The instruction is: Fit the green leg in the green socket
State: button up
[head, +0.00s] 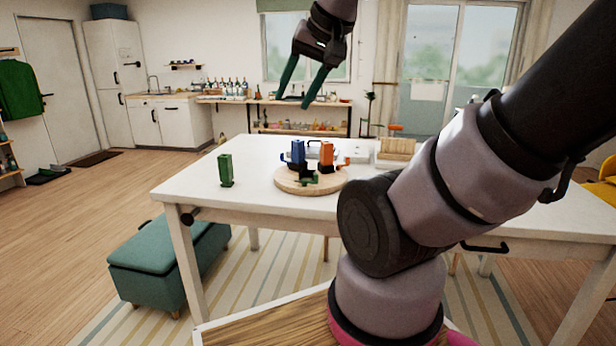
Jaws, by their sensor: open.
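The green leg (226,170) stands upright on the white table (195,190), near its left end. To its right lies a round wooden board (290,187). A blue leg (298,153) and an orange leg (326,155) stand upright on dark bases on the board. A green piece (306,180), which looks like the green socket, is at the front of the board with nothing standing in it. My gripper (296,95) is open and empty, high above the table and above the board in the picture. Its two green fingers point down, apart from everything.
My arm covers the table's middle and right. White items (350,150) and a wooden rack (396,150) stand behind the board. A teal bench (160,255) is on the floor at left. The tabletop around the green leg is clear.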

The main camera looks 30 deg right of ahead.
aim_at(331, 180)
jog(key=i+j+z, duration=0.1)
jog(key=i+j, duration=1.1)
jog(key=i, duration=0.1)
